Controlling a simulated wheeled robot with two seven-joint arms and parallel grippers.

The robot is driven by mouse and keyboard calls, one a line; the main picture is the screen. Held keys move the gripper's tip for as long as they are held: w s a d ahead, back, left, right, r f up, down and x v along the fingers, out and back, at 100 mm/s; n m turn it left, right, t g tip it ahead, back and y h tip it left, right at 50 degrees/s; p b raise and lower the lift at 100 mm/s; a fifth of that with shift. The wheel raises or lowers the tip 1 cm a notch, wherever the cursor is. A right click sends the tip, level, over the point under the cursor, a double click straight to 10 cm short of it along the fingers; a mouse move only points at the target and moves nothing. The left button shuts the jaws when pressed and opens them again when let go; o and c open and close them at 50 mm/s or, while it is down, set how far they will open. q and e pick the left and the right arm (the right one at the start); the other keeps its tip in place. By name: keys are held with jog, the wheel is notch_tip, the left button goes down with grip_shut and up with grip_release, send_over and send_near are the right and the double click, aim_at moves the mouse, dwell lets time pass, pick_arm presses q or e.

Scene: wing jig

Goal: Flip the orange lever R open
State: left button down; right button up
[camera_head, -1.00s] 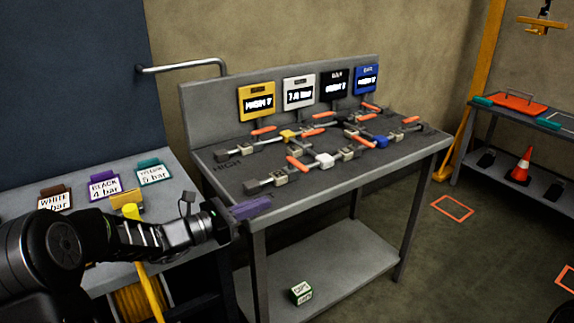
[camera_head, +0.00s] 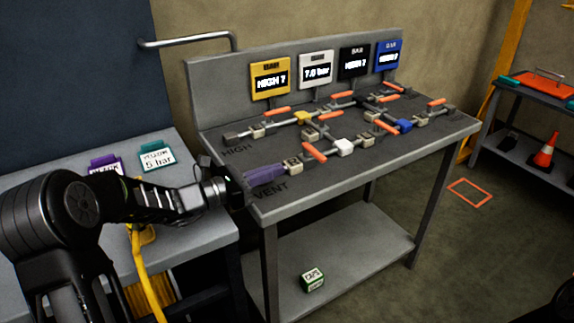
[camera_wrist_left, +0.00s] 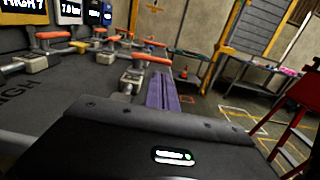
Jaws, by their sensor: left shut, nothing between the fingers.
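Several orange levers sit on valves along the pipes of the grey bench. The nearest orange lever (camera_head: 314,152) lies slantwise across the front pipe, beside a pale block (camera_head: 293,167) with a small letter that looks like R but is hard to read. In the left wrist view an orange lever (camera_wrist_left: 147,58) stands just ahead, above a block (camera_wrist_left: 131,80). My left gripper (camera_head: 282,170), with purple fingers, is shut and empty. Its fingertips are close to the pale block at the near end of the front pipe; contact cannot be told. My right gripper is out of view.
Yellow, white, black and blue gauges (camera_head: 270,78) stand along the bench's back panel. The bench top (camera_head: 350,178) is clear along its front edge. A side table with coloured tags (camera_head: 157,156) stands at left. A small green-white box (camera_head: 312,280) lies on the lower shelf.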

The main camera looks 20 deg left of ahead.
aim_at(315, 157)
pick_arm(q)
jog(key=p+x, duration=0.1)
jog(key=x, duration=0.8)
jog(key=shift+w+d, duration=0.15)
